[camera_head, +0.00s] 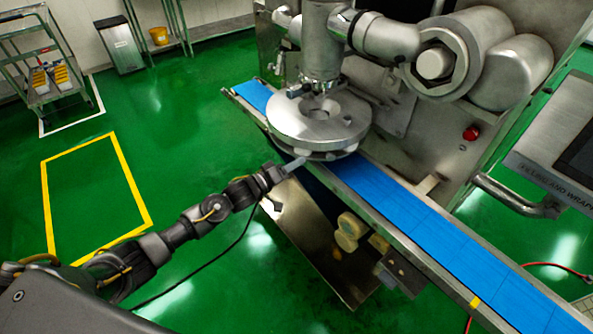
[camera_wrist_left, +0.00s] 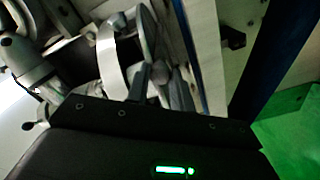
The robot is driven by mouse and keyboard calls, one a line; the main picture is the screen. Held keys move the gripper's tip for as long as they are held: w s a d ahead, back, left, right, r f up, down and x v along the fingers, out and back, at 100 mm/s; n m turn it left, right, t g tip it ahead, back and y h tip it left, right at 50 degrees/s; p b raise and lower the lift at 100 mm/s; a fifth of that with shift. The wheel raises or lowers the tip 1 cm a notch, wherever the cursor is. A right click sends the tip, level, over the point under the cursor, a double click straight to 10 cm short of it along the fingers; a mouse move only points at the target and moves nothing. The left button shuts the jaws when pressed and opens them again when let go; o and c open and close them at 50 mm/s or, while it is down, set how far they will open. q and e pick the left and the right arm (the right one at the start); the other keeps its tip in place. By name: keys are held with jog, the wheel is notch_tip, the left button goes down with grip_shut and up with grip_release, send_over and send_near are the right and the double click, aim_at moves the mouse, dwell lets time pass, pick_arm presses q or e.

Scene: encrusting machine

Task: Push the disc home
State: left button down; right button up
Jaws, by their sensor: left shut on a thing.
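A wide silver disc (camera_head: 285,128) with a hole in its middle sits under the machine's vertical head, above the blue belt. A second, thinner plate or rim shows just beneath its near edge. My left gripper (camera_head: 296,164) reaches in from the lower left and is shut at the disc's near edge. In the left wrist view, the gripper's fingers (camera_wrist_left: 146,82) meet metal, with a curved silver edge (camera_wrist_left: 147,35) seen nearly side-on. The exact grip point is small and partly hidden. My right gripper is not in view.
The blue conveyor belt (camera_head: 410,212) runs from upper left to lower right below the disc. The machine's metal body and cylinders (camera_head: 470,55) stand behind. A red button (camera_head: 471,133) is on its front.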

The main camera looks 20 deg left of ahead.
pick_arm(q)
jog(key=c, duration=1.2)
grip_release()
jog(key=b+v, duration=0.1)
jog(key=v, duration=0.9)
jog(key=shift+s+a, duration=0.25)
jog(key=shift+s, duration=0.05)
